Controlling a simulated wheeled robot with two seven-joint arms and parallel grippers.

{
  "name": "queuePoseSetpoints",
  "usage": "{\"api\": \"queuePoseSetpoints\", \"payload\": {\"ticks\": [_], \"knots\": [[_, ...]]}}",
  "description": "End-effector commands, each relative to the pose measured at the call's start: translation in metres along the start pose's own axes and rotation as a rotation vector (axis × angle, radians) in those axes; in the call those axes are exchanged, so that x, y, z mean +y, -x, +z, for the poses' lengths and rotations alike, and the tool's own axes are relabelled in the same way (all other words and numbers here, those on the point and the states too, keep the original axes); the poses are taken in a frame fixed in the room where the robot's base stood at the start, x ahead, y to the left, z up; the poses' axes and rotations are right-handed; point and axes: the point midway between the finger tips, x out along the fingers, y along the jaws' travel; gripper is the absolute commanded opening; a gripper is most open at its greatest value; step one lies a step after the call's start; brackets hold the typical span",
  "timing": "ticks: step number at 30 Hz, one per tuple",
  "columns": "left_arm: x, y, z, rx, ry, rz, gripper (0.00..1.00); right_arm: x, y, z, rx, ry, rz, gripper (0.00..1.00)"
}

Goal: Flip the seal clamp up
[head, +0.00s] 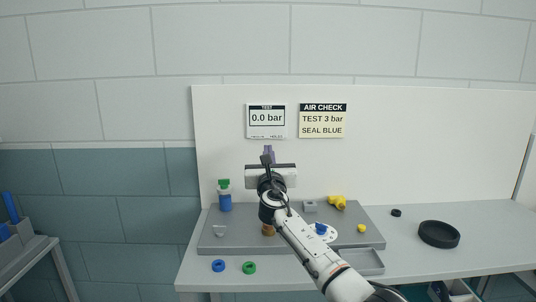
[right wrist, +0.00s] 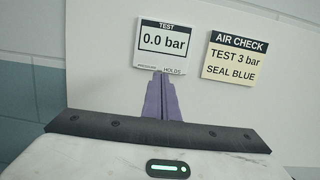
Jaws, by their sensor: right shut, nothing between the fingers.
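My right gripper (head: 268,149) is raised in front of the white back panel, below the TEST display. Its purple fingers are together and empty, and they also show in the right wrist view (right wrist: 161,76). I cannot pick out the seal clamp for sure; my right arm and wrist cover the middle of the grey base plate (head: 238,240). A blue cylinder with a green top (head: 224,197) stands at the plate's left. The TEST display (head: 266,120) reads 0.0 bar. The AIR CHECK card (head: 322,120) reads TEST 3 bar, SEAL BLUE. My left gripper is out of view.
A blue ring (head: 218,265) and a green ring (head: 249,267) lie at the front edge. A yellow fitting (head: 337,202) and a grey block (head: 310,206) sit at the plate's back. A grey tray (head: 365,262) and a black ring (head: 438,234) lie right. The bench's far right is clear.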

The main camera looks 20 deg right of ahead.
Motion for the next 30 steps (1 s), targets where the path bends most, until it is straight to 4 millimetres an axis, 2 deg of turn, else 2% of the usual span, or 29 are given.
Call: {"api": "queuePoseSetpoints", "payload": {"ticks": [25, 30], "knots": [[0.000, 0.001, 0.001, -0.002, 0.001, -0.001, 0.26, 0.001, 0.001, 0.000, 0.000, 0.000, 0.001, 0.00], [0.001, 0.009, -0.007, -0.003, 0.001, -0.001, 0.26, 0.011, 0.011, 0.001, 0.001, -0.001, 0.011, 0.00]]}}
